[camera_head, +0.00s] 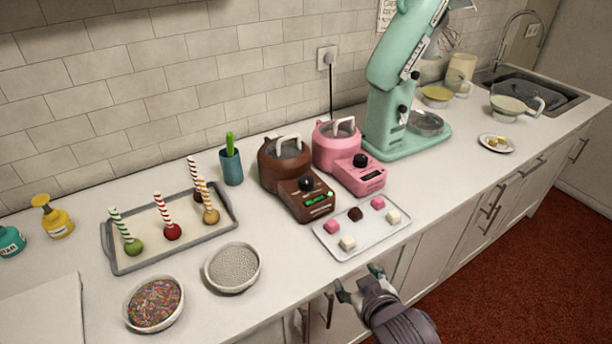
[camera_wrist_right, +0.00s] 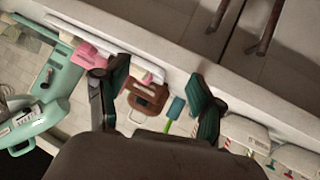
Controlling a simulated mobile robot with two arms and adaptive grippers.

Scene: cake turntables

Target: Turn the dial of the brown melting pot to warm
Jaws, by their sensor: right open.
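The brown melting pot (camera_head: 284,172) stands on the counter near the wall, with a clear lid and a white handle. Its black dial (camera_head: 306,184) sits on top of its front control box, above a small lit green display (camera_head: 317,201); the dial's setting is too small to read. My right gripper (camera_head: 358,281) is open and empty at the counter's front edge, in front of and apart from the pot. In the right wrist view, the brown pot (camera_wrist_right: 147,97) shows between the open fingers (camera_wrist_right: 160,85). My left gripper is in neither view.
A pink melting pot (camera_head: 340,150) stands close on the right of the brown one. A tray of sweets (camera_head: 335,254) lies between my right gripper and the pots. A blue cup (camera_head: 231,167), a cake-pop tray (camera_head: 118,267) and bowls stand left. A green mixer (camera_head: 385,125) stands behind right.

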